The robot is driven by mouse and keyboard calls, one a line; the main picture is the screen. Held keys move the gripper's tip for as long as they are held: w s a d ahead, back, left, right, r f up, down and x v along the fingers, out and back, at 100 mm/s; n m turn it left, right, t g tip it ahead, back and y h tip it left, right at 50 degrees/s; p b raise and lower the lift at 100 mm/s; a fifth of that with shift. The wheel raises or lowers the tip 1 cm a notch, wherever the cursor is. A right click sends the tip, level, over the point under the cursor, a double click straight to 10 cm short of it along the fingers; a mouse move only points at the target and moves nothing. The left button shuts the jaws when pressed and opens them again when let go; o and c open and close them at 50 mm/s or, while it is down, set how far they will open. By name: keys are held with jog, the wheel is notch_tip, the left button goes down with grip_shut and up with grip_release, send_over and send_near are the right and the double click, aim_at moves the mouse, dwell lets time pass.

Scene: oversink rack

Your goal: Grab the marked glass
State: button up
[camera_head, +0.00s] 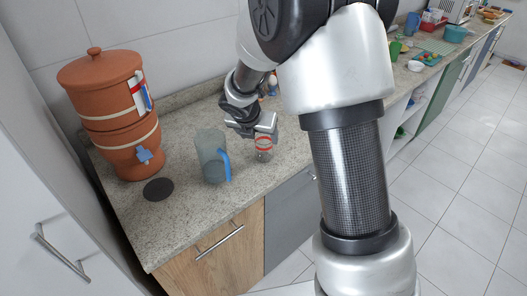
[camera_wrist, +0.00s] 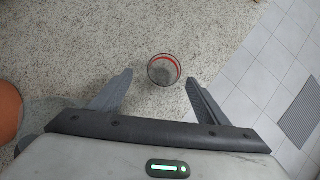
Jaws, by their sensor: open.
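The marked glass (camera_head: 264,155) is a clear glass with a red ring, standing on the speckled counter. In the head view it is just below my gripper (camera_head: 263,133), which partly hides its upper part. In the wrist view the glass (camera_wrist: 163,70) shows from above, its red ring near the rim. It lies between the lines of the two fingers and beyond their tips. My gripper (camera_wrist: 158,83) is open and empty, with its fingers spread wide. I cannot tell the exact height of the fingers above the glass.
A grey pitcher (camera_head: 210,152) with a blue handle stands left of the glass. A clay water filter (camera_head: 118,115) and a dark round coaster (camera_head: 158,189) are farther left. The counter's front edge (camera_head: 250,200) is close to the glass. Bare counter (camera_wrist: 80,40) lies around it.

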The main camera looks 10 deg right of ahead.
aim_at(264, 141)
jog(key=x, duration=0.6)
jog(key=shift+d+f+b, duration=0.15)
jog(key=shift+d+b, duration=0.25)
